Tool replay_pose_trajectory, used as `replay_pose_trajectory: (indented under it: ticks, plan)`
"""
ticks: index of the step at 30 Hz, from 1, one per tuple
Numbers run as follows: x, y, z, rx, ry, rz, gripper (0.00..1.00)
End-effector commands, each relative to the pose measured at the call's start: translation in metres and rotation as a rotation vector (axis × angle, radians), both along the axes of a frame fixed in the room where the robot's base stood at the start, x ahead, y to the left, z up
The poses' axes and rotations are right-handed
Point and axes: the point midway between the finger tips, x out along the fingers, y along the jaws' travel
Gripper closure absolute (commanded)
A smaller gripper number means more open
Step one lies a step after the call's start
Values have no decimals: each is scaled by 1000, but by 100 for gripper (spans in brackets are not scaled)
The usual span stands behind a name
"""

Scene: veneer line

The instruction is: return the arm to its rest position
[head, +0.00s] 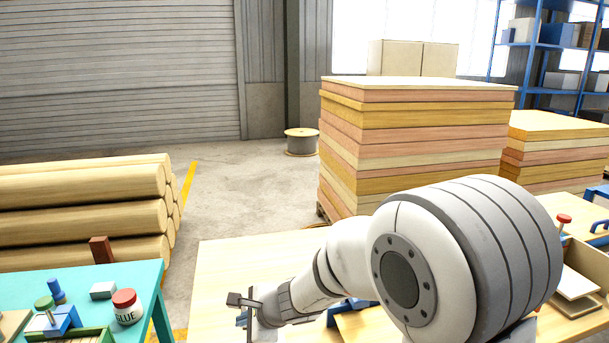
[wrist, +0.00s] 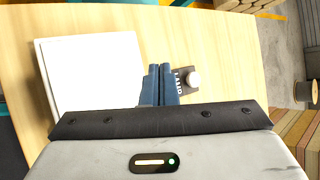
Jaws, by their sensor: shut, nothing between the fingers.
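My arm reaches from the lower right of the head view over a light wooden table (head: 225,262). A white flat panel (wrist: 90,75) lies on the table left of the fingers.
A teal table (head: 75,277) with a glue jar (head: 127,307) stands at the left, in front of stacked logs (head: 80,215). A tall stack of boards (head: 415,140) stands behind my arm. A tray (head: 590,262) is at the right. Open floor (head: 235,185) lies beyond the wooden table.

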Motion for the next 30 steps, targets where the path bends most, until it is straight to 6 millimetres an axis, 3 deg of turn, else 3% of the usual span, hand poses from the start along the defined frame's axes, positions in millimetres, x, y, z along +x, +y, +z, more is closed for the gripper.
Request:
replay_pose_trajectory:
  ticks: [11, 16, 23, 30]
  plan:
    - [-26, -34, 37, -108, -154, 244, 100]
    - [-51, -65, 56, -216, -247, 415, 100]
    - [-109, -144, 72, -508, -357, 740, 100]
    - [-166, -235, 75, -853, -324, 1011, 100]
